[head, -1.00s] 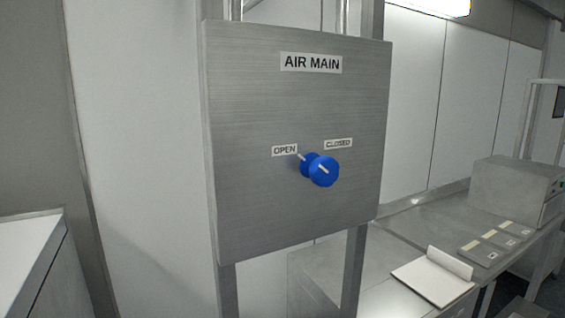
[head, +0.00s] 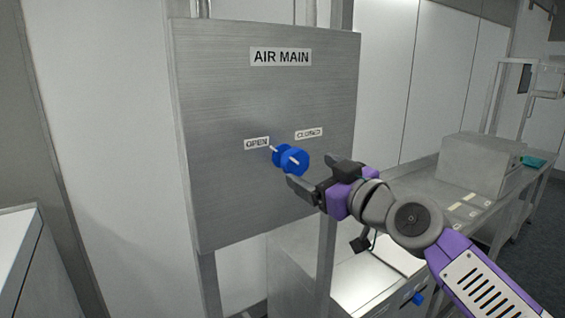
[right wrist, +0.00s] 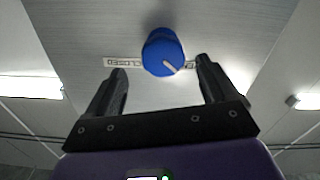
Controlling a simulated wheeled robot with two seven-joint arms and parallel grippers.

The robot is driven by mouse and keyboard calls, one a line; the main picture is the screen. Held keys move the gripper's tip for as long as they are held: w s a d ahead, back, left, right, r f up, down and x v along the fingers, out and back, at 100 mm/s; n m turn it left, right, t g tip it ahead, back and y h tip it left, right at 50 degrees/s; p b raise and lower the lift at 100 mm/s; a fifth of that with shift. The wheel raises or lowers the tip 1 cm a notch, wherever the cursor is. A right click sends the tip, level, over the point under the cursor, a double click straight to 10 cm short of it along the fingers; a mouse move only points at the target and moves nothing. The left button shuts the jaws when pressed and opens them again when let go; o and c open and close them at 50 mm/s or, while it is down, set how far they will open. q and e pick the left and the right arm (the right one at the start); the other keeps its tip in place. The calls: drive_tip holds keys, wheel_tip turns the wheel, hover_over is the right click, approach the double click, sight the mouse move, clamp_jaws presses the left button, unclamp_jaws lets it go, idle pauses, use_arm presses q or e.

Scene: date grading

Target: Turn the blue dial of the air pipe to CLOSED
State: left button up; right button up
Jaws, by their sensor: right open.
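The blue dial (head: 293,159) sticks out from the steel AIR MAIN panel (head: 225,190). Its white pointer line slants up and left, toward the OPEN label (head: 257,143). The CLOSED label (head: 309,133) is up and to the right of the dial. My right gripper (head: 308,174) is open and empty, close to the dial at its lower right in the head view. In the right wrist view the dial (right wrist: 162,52) shows ahead, between and beyond the two open fingers (right wrist: 160,85), with no visible contact. My left gripper is not in view.
A white-topped counter (head: 20,240) stands at the left. The space in front of the panel's left side is clear.

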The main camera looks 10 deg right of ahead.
sight(299, 165)
drive_tip(key=p+x, duration=0.3)
drive_tip(key=x, duration=0.4)
drive_tip(key=shift+a, duration=0.2)
drive_tip(key=c, duration=1)
